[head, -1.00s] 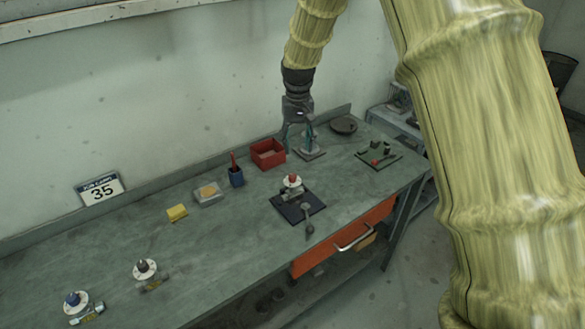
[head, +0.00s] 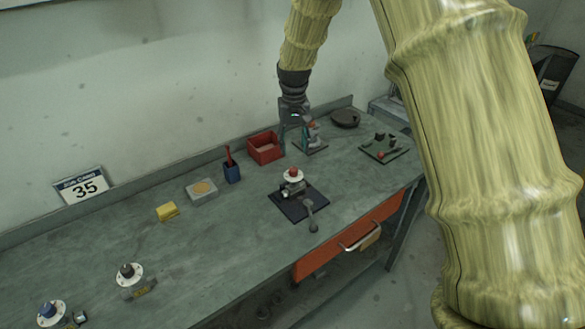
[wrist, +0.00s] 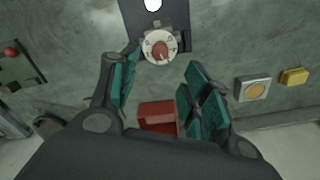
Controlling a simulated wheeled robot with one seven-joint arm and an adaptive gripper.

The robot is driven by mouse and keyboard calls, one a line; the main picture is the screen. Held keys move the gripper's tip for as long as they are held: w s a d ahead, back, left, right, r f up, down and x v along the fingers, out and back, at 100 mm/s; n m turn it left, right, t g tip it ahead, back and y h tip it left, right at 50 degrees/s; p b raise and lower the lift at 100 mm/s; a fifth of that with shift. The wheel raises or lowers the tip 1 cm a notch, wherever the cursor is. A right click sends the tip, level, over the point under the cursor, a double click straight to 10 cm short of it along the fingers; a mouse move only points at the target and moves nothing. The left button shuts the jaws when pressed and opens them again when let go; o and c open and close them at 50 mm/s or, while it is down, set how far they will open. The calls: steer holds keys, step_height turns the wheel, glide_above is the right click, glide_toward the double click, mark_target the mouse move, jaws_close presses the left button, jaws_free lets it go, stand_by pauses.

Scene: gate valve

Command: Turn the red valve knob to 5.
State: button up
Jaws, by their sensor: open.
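The red valve knob (head: 293,171) sits on a round white dial on a grey valve, on a dark mat (head: 304,207) on the bench. In the wrist view the red knob (wrist: 160,50) and its white dial show between the fingertips and beyond them; the dial marks are too small to read. My gripper (head: 296,146) hangs behind the valve, above the back of the bench, apart from the knob. In the wrist view my gripper (wrist: 163,68) has its teal fingers spread wide with nothing between them.
A black-knobbed valve (head: 130,272) and a blue-knobbed valve (head: 50,312) stand left. A green tray (head: 385,149) lies right.

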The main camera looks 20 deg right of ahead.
mark_target(294, 168)
steer(key=shift+f+p, duration=1.6)
steer(key=shift+f, duration=3.2)
jaws_close()
steer(key=shift+n, duration=0.3)
